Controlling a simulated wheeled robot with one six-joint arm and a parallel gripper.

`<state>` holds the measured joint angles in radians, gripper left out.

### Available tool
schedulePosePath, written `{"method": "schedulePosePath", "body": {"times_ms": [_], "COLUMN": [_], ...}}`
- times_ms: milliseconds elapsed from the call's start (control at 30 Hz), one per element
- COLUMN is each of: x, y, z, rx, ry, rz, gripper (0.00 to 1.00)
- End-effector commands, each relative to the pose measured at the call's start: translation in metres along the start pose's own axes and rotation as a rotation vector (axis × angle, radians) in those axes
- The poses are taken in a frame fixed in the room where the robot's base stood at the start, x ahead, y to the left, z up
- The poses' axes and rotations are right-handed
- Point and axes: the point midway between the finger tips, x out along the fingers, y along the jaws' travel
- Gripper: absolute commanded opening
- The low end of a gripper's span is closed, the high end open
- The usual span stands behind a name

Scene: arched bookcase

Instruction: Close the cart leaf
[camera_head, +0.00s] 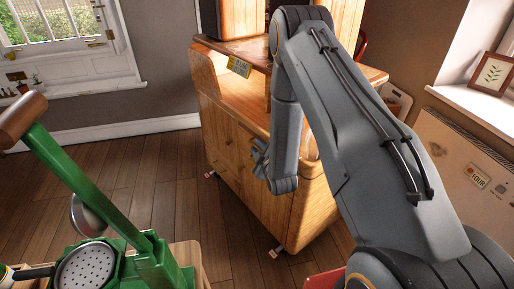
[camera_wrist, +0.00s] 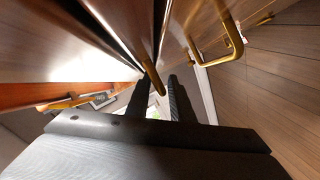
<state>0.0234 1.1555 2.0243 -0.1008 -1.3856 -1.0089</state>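The wooden cart (camera_head: 265,190) stands on small casters in the middle of the head view. A pale wood panel (camera_head: 222,85), which may be the leaf, slopes along its upper left side under the dark top. I cannot tell the leaf's exact position. My gripper (camera_head: 259,154) is close to the cart's side, partly hidden by my arm. In the wrist view my gripper (camera_wrist: 162,80) has two dark fingers with a narrow gap and light between them. A brass rod end (camera_wrist: 153,80) shows by the left fingertip; contact is unclear. A brass handle (camera_wrist: 232,42) is at upper right.
A green metal press (camera_head: 120,230) with a wooden grip stands at lower left. A white panel (camera_head: 465,165) is at right. Wood floor (camera_head: 130,170) is clear left of the cart.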

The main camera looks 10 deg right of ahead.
Motion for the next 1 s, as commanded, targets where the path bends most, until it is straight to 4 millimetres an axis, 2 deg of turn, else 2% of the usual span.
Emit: {"method": "schedulePosePath", "body": {"times_ms": [467, 567, 800, 1000], "x": [-0.003, -0.013, -0.053, -0.074], "y": [0.004, 0.003, 0.001, 0.0], "z": [-0.001, -0.001, 0.0, -0.001], "rx": [0.001, 0.001, 0.001, 0.001], "ry": [0.002, 0.001, 0.0, 0.001], "rz": [0.009, 0.007, 0.003, 0.002], "gripper": [0.26, 0.26, 0.26, 0.26]}}
